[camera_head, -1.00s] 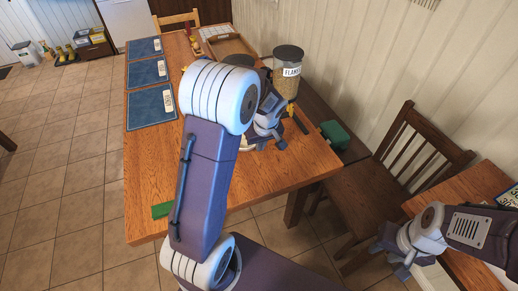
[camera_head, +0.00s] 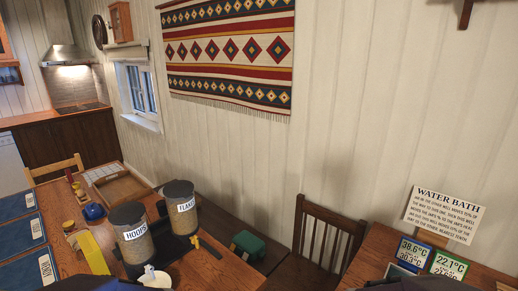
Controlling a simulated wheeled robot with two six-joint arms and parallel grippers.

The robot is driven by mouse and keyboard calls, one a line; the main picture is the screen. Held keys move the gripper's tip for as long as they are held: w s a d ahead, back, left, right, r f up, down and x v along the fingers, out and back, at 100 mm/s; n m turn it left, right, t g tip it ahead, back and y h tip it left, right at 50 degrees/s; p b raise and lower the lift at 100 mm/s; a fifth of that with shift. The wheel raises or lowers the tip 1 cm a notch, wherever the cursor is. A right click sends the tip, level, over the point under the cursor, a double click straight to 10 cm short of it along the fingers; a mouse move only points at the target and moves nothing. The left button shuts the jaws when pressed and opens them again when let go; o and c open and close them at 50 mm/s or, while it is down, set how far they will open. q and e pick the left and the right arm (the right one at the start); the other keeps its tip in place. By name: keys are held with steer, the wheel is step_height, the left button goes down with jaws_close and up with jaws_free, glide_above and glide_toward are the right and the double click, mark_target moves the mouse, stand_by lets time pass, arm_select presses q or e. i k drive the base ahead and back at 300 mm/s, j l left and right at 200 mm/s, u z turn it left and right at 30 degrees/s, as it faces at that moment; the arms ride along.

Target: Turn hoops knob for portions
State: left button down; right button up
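The HOOPS dispenser (camera_head: 133,240), a clear jar of cereal with a dark lid and white label, stands upright on the wooden table in the lower left. The FLAKES dispenser (camera_head: 182,208) stands behind it to the right. A small yellow knob-like part (camera_head: 195,242) shows beside the FLAKES jar. The HOOPS knob cannot be made out. A white rounded object (camera_head: 151,277) sits in front of the HOOPS jar, cut by the lower edge; I cannot tell what it is. Dark shapes at the bottom edge may be my arms. Neither gripper can be seen.
A yellow box (camera_head: 91,253) and a blue round object (camera_head: 93,212) stand left of the jars. A wooden tray (camera_head: 122,188) lies behind. A green object (camera_head: 248,243) is on the bench. A chair (camera_head: 328,237) and a second table with displays (camera_head: 413,252) are at right.

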mark_target(149, 269)
steer(key=u, duration=1.1)
